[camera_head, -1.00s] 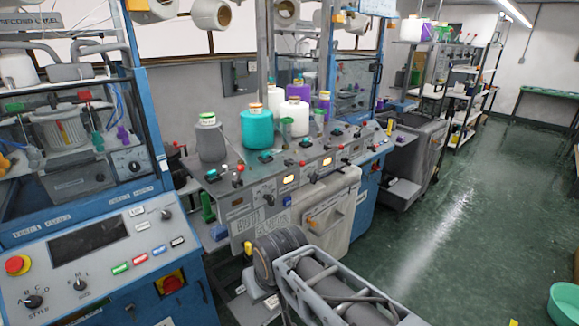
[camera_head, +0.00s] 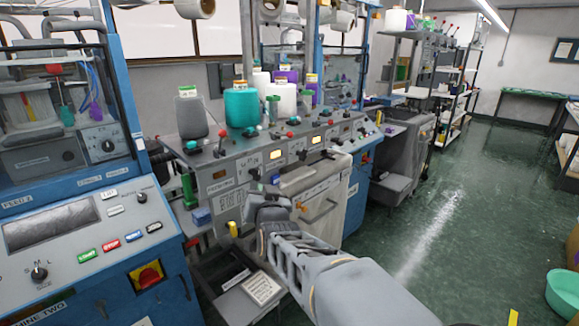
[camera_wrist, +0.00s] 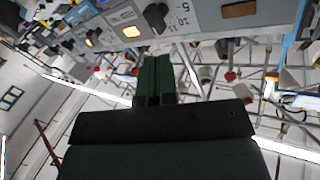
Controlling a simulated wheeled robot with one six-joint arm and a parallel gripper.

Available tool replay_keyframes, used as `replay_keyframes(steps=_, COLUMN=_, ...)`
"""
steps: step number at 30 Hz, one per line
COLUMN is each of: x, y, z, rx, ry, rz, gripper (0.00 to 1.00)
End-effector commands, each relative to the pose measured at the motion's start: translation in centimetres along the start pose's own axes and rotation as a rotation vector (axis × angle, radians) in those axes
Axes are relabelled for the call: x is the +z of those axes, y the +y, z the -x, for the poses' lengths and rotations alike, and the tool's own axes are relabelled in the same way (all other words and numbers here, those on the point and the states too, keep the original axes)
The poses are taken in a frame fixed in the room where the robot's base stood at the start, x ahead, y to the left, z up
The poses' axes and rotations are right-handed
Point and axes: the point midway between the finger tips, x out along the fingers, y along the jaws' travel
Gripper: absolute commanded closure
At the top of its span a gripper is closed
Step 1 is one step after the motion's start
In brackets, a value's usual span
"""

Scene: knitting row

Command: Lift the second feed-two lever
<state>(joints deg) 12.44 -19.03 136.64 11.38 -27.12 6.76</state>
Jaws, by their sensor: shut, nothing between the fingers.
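Several levers with red and teal knobs stand along the middle machine's sloping panel in the head view, among them a red-knobbed lever (camera_head: 222,134) at the left and another red-knobbed lever (camera_head: 290,135) further right. I cannot read which is the second feed-two lever. In the wrist view, my gripper (camera_wrist: 154,72) shows two dark green fingers, shut and empty, close to the panel with a black dial (camera_wrist: 157,17) and lit yellow windows. A red knob (camera_wrist: 231,76) shows right of the fingers, apart from them. In the head view I cannot make out the fingertips.
Yarn cones, including a teal cone (camera_head: 241,106) and a grey cone (camera_head: 191,115), stand behind the levers. A blue machine (camera_head: 110,225) with buttons stands at the left. A teal basin (camera_head: 562,293) sits on the floor at the right. The green floor aisle is open.

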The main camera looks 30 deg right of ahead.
Motion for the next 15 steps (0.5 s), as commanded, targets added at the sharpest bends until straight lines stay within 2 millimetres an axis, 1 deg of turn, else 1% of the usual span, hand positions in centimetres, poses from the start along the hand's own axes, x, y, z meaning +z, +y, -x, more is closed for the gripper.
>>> replay_keyframes(steps=1, x=0.8, y=1.6, z=-0.6, rx=0.021, ry=0.094, rz=-0.021, gripper=1.0)
replay_keyframes(steps=3, x=-0.1, y=2.9, z=-1.0, rx=0.04, ry=0.222, rz=-0.043, gripper=1.0)
replay_keyframes(steps=6, x=-1.1, y=4.5, z=-1.0, rx=0.062, ry=0.372, rz=-0.062, gripper=1.0)
replay_keyframes(steps=9, x=-1.8, y=5.7, z=-0.8, rx=0.078, ry=0.479, rz=-0.072, gripper=1.0)
replay_keyframes(steps=15, x=-2.6, y=6.6, z=-0.3, rx=0.092, ry=0.578, rz=-0.077, gripper=1.0)
